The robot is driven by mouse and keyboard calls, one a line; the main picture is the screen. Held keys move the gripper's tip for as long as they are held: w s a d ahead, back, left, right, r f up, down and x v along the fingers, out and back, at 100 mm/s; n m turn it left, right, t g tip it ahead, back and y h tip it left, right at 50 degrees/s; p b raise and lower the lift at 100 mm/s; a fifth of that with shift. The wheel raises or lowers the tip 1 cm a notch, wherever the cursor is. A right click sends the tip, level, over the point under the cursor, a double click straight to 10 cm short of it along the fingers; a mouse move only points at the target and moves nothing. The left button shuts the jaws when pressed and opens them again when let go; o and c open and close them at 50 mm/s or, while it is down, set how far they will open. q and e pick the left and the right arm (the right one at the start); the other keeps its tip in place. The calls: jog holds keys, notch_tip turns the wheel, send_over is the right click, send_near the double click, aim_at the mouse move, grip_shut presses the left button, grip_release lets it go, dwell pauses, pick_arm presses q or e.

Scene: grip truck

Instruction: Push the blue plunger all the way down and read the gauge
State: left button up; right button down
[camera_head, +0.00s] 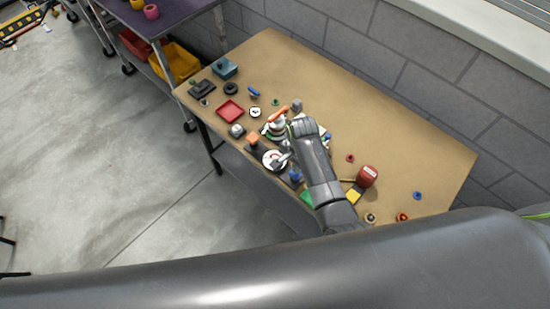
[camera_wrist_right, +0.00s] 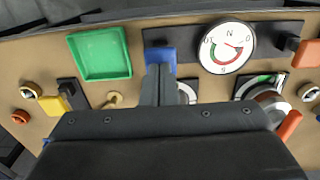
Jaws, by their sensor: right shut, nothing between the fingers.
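The blue plunger (camera_head: 295,176) stands on a black base plate beside a round white gauge (camera_head: 274,159). In the wrist view the plunger (camera_wrist_right: 160,53) is left of the gauge (camera_wrist_right: 227,47). The dial has dark letters and red markings; its exact reading is too small to tell. My right gripper (camera_head: 283,160) reaches over the table close to the gauge and plunger. In the wrist view its shut, empty fingers (camera_wrist_right: 161,72) overlap the lower part of the plunger; I cannot tell whether they touch it. My left gripper is not in view.
A green tray (camera_wrist_right: 100,54) lies beside the plunger. An orange-topped part (camera_head: 253,139) is at the other end of the base plate. A red cylinder (camera_head: 367,176) stands to the right. A red tray (camera_head: 230,112) and several small parts crowd the left half; the far right tabletop (camera_head: 425,155) is clearer.

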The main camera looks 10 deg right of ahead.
jog(key=shift+r, duration=0.25)
jog(key=shift+r, duration=0.1)
jog(key=shift+r, duration=2.45)
jog(key=shift+f, duration=0.1)
